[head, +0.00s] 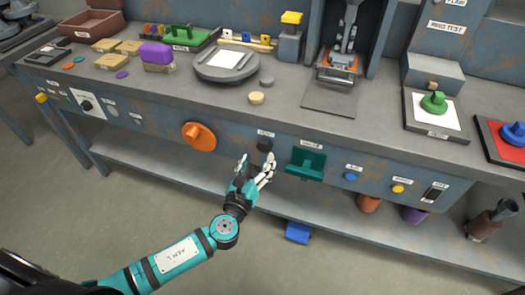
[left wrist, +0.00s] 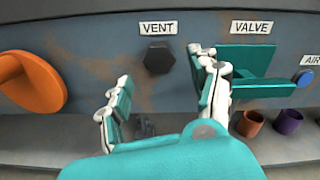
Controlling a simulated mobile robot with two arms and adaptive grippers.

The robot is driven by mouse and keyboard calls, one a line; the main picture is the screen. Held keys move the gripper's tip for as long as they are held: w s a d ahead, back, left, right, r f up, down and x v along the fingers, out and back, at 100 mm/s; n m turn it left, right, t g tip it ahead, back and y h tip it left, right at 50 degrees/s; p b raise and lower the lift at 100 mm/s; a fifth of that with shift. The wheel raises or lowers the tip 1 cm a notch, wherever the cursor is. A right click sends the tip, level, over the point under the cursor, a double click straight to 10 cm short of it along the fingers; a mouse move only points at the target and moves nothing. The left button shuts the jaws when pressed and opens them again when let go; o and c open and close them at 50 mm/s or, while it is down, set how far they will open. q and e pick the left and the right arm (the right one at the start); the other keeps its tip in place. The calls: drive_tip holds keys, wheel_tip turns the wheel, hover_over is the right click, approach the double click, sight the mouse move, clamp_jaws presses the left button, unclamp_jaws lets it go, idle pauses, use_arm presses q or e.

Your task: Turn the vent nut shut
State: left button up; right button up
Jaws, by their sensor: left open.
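The vent nut (left wrist: 158,60) is a dark hexagonal nut on the bench's front panel, under the label VENT (left wrist: 159,28). In the head view the vent nut (head: 265,144) shows just beyond my left gripper's fingertips. My left gripper (head: 256,165) is teal with pale fingers and stands open in front of the panel. In the left wrist view the nut lies ahead of the gap between the fingers (left wrist: 162,88), apart from them. Nothing is held. My right gripper is not in view.
An orange knob (head: 199,137) sits left of the nut. A teal valve handle (head: 305,164) sticks out close on the right, beside my right-hand finger in the wrist view. A blue button (head: 350,177) is farther right. A lower shelf (head: 150,160) runs underneath.

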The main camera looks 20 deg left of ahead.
sight(264, 150)
use_arm(q)
drive_tip(key=shift+w+d, duration=0.1)
drive_tip(key=shift+w, duration=2.15)
drive_tip(key=c, duration=1.1)
